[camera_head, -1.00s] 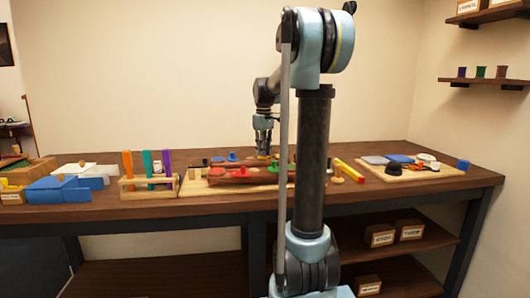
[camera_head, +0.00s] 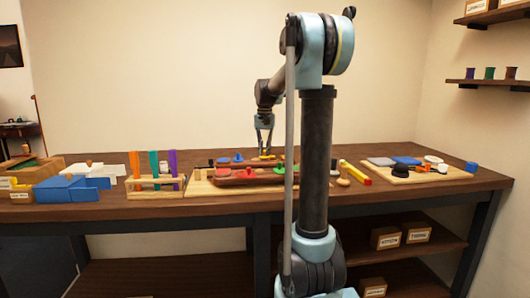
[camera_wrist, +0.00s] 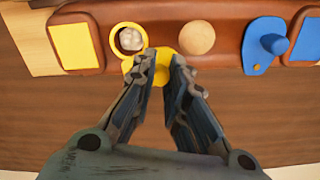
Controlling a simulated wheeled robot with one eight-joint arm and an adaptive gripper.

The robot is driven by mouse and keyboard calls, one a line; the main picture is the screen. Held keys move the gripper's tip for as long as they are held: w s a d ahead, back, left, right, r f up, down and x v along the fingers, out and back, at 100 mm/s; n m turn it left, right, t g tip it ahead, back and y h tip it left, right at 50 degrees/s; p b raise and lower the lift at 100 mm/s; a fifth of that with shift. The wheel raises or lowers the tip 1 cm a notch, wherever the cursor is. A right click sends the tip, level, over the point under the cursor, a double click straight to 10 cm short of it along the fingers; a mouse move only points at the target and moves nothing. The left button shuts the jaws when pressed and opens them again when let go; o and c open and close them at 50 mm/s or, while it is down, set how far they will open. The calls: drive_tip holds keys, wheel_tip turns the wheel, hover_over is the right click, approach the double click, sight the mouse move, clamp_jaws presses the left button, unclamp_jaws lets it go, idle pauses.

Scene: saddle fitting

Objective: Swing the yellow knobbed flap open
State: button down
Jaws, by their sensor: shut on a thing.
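A long reddish-brown wooden board (camera_wrist: 220,32) spans the top of the wrist view. The yellow flap (camera_wrist: 132,68) has its knob end between my fingertips. My gripper (camera_wrist: 163,64) is shut on it; the fingers largely hide the knob. Beside it, a yellow-rimmed round recess (camera_wrist: 129,38) is at least partly uncovered, with a pale grey thing inside. In the head view my gripper (camera_head: 264,150) reaches down to the yellow flap (camera_head: 264,157) at the back of the board.
A beige disc (camera_wrist: 197,38) and a blue knobbed flap (camera_wrist: 264,46) lie to the right on the board. In the head view, a rack with coloured uprights (camera_head: 156,183) stands left and a light board with several items (camera_head: 420,176) right.

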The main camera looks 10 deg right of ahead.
drive_tip(key=shift+w+d+m, duration=0.1)
drive_tip(key=shift+w+m, duration=0.2)
drive_tip(key=shift+m, duration=0.75)
drive_tip(key=shift+w+m, duration=0.3)
drive_tip(key=shift+m, duration=0.75)
drive_tip(key=c, duration=1.5)
unclamp_jaws()
drive_tip(key=shift+w, duration=0.1)
drive_tip(key=shift+c, duration=0.2)
drive_tip(key=shift+r, duration=0.1)
wheel_tip(320, 180, up, 12)
